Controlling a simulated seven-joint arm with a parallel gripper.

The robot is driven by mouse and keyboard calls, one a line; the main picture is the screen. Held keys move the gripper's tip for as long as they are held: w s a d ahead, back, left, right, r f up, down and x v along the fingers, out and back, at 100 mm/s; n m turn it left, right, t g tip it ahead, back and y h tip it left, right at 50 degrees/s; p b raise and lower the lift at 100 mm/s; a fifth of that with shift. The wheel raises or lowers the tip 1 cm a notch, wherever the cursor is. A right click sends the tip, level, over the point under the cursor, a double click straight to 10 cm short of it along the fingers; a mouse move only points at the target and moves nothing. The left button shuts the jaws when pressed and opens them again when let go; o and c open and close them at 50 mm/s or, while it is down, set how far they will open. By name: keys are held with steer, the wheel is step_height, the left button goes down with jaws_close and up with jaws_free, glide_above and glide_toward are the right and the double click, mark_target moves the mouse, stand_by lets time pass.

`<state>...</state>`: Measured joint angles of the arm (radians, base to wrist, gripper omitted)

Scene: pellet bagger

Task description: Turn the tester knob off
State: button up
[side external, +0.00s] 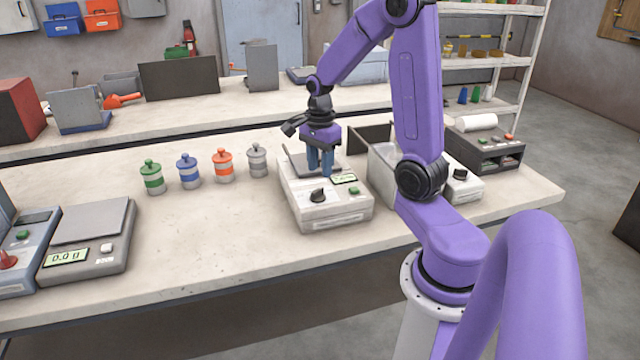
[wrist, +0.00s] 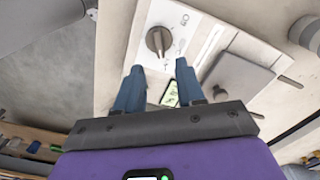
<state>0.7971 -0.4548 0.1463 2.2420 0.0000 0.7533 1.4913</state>
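A white boxy device (side external: 335,212), which I take to be the tester, stands on the bench. It has a black knob (side external: 317,196), a small green display (side external: 344,178) and a green button (side external: 354,191). My gripper (side external: 320,172) points down over this device, behind the knob. In the wrist view the fingers (wrist: 157,72) are apart with nothing held between them. The dark knob (wrist: 158,41) shows just beyond the fingertips, not touched. The display (wrist: 170,93) shows between the fingers, partly hidden. The labels around the knob are too small to read.
Another pale machine with a black knob (side external: 460,174) stands to the right, partly behind my arm. Several coloured canisters, including a grey one (side external: 257,161), stand to the left. A scale (side external: 92,240) is at the left. The bench front left of the tester is clear.

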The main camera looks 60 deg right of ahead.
mark_target(320, 188)
steer(key=shift+f, duration=2.95)
jaws_close()
